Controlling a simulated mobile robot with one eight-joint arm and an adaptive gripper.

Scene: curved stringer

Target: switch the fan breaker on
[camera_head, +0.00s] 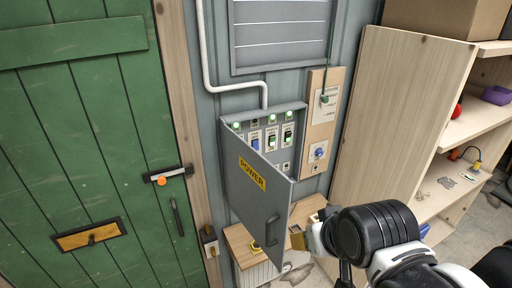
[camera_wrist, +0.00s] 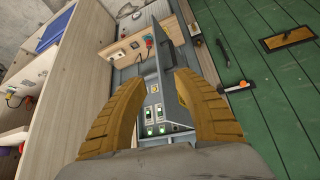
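A grey breaker box (camera_head: 299,107) is on the wall with its door (camera_head: 258,200) swung open; the door bears a yellow POWER label. Several green lamps glow above; the lamp over the blue switch looks dark. The labels are too small to read, so I cannot tell which is the fan breaker. My gripper (camera_head: 303,239) is right of the door's lower edge, apart from the switches.
The open door stands out between my gripper and the green door (camera_head: 90,140). Right of the box is a wooden panel (camera_head: 323,125) with a blue knob (camera_head: 320,153). A wooden shelf (camera_head: 410,110) stands further right. A small wooden ledge (camera_head: 239,248) is below.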

